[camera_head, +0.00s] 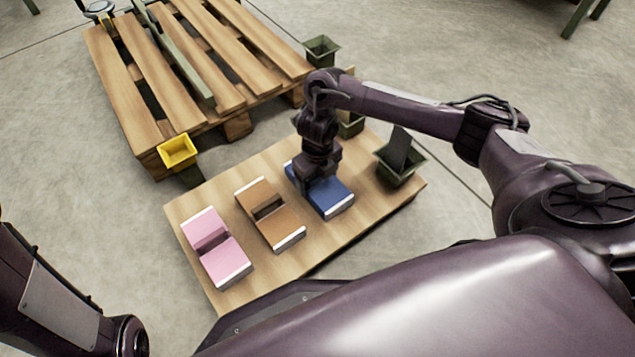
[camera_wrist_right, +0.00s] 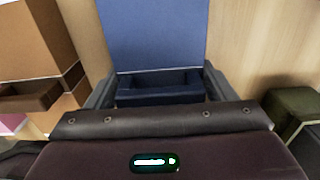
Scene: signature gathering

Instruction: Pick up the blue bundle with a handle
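The blue bundle (camera_head: 331,197) lies on a low wooden board (camera_head: 341,238), at the right of a row of three bundles. My right gripper (camera_head: 317,185) points down over its middle and hides part of it. In the right wrist view the blue bundle (camera_wrist_right: 153,36) is seen from above, with its darker handle bar (camera_wrist_right: 158,88) between my two fingers (camera_wrist_right: 160,92). The fingers are spread wide, one at each end of the bar. I see no clear gap, but cannot tell whether they grip it. My left gripper is outside the views.
A brown bundle (camera_head: 284,231) and a pink bundle (camera_head: 224,262) lie to the left. A dark green bin (camera_head: 402,176) holding a dark panel stands right of the blue bundle. A yellow bin (camera_head: 177,150) and a slatted pallet (camera_head: 120,95) are behind. Open floor lies beyond the board.

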